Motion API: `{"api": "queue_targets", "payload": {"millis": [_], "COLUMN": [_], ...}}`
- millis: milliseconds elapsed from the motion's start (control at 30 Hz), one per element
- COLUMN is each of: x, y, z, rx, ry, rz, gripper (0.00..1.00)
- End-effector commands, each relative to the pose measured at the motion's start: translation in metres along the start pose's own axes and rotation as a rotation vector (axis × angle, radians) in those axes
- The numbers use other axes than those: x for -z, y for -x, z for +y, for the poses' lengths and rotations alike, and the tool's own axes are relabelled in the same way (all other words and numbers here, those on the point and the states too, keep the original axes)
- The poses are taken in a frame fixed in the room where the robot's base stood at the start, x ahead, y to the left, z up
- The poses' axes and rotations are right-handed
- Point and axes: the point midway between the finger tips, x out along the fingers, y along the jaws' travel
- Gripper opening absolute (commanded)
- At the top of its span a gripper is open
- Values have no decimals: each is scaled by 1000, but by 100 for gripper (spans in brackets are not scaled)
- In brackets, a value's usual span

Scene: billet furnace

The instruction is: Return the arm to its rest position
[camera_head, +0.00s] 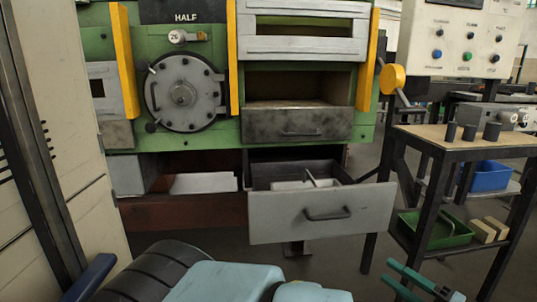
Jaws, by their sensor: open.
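My gripper (389,272) is low at the right of the picture, with two teal fingers apart and nothing between them. It is in front of the side table's legs and to the right of the open drawer. My pale blue arm links show at the bottom edge, partly cut off. The grey drawer (280,217) under the furnace is pulled out, and light pieces lie inside it. My gripper is apart from the drawer handle (327,214).
The green furnace (222,64) has a round door (184,93), which is shut. A side table (462,144) at right bears three dark cylinders (468,132). Its lower shelf holds a green tray (435,231) and wooden blocks (489,230). A tall beige cabinet (67,120) stands close at left.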

Motion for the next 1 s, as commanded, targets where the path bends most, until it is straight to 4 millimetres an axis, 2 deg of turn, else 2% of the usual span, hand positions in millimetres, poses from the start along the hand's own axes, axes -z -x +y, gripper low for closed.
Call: {"api": "queue_targets", "payload": {"millis": [367, 600, 767, 1000], "x": [-28, -75, -106, -143], "y": [-78, -141, -169, -200], "z": [10, 16, 12, -7], "rx": [-271, -644, -914, -1256], "ry": [-126, -179, -138, 42], "rz": [-259, -507, -623, -702], "gripper": [47, 47, 47, 47]}}
